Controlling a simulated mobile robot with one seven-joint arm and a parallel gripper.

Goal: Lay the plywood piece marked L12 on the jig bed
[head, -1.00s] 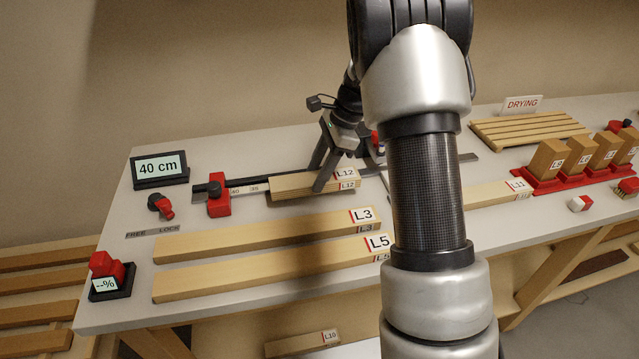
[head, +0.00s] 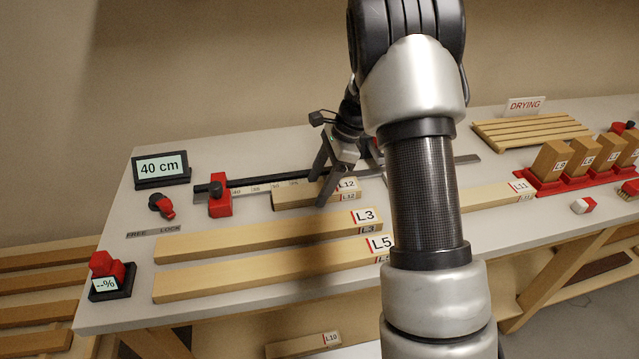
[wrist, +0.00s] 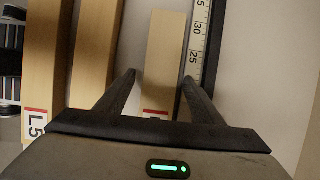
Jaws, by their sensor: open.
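The short plywood piece L12 (head: 300,194) lies flat along the front of the ruler rail (head: 252,187). It also shows in the wrist view (wrist: 163,55), its red-edged label partly hidden by my gripper. My gripper (head: 325,185) is open, its fingers on either side of the piece near the labelled end. In the wrist view my gripper's fingertips (wrist: 159,79) leave a clear gap on the left of the piece and a smaller one on the ruler side. I cannot make out which surface is the jig bed.
Long pieces L3 (head: 260,236) and L5 (head: 260,270) lie in front. L11 (head: 490,195) lies right of my arm. A red stop (head: 219,200) sits on the rail near the 40 cm display (head: 161,169). A slatted drying rack (head: 530,131) and upright blocks stand at right.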

